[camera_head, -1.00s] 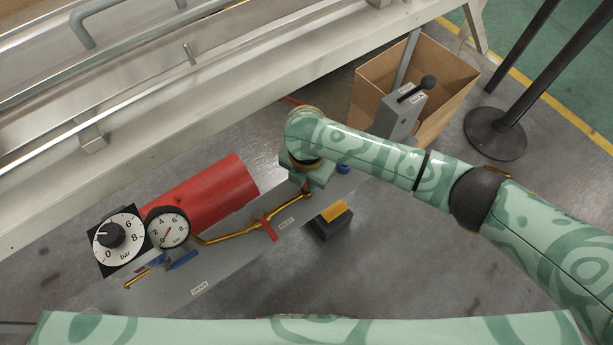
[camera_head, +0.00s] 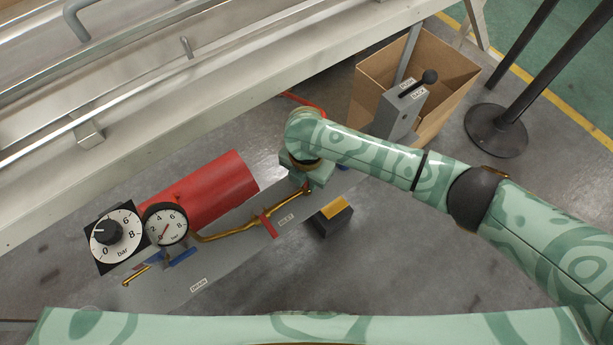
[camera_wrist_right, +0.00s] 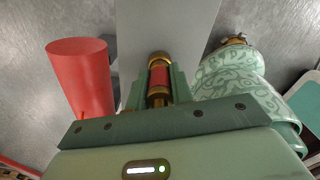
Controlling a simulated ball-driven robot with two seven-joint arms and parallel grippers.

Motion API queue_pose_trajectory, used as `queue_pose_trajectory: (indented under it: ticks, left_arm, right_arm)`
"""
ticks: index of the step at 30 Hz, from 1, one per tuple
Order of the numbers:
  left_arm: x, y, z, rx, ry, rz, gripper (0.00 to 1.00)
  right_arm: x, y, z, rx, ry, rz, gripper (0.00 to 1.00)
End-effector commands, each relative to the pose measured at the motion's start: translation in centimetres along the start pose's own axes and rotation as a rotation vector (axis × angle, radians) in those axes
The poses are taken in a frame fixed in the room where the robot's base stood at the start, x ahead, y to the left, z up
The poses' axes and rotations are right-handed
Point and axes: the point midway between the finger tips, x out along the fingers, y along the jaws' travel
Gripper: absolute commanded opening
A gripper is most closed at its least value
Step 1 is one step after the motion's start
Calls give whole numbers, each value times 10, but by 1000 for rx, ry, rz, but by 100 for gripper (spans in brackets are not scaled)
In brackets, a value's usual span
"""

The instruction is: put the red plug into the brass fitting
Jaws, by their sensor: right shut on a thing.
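My right gripper (camera_head: 307,185) points down at the upper right end of a brass pipe (camera_head: 238,232). In the right wrist view my right gripper (camera_wrist_right: 160,90) is shut on the red plug (camera_wrist_right: 159,77), which sits between its two fingers. A brass fitting (camera_wrist_right: 160,59) shows directly at the far end of the plug. I cannot tell how far the plug sits inside the brass. In the head view the gripper and wrist hide the plug. My left gripper is not in view.
A red cylinder (camera_head: 215,190), a gauge (camera_head: 166,225) and a dial (camera_head: 116,238) stand left on the grey plate (camera_head: 170,290). A black block with a yellow top (camera_head: 333,217) is close to the gripper. A cardboard box (camera_head: 450,75) and a lever unit (camera_head: 402,110) stand behind the arm.

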Motion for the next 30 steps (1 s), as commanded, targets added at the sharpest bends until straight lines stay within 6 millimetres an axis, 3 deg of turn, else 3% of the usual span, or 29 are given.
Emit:
queue_pose_trajectory:
  ticks: [2,3,6,17,21,30]
  left_arm:
    - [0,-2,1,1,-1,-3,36]
    - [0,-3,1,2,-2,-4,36]
    - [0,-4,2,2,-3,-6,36]
    - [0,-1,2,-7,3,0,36]
    - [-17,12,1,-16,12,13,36]
    - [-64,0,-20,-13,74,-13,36]
  right_arm:
    - [1,-1,0,1,1,-1,0]
    - [1,-1,0,1,1,-1,25]
    - [1,-1,0,1,1,-2,48]
    - [1,-1,0,1,0,-1,48]
    - [-32,0,1,1,-6,4,48]
    - [-118,0,1,0,-7,4,48]
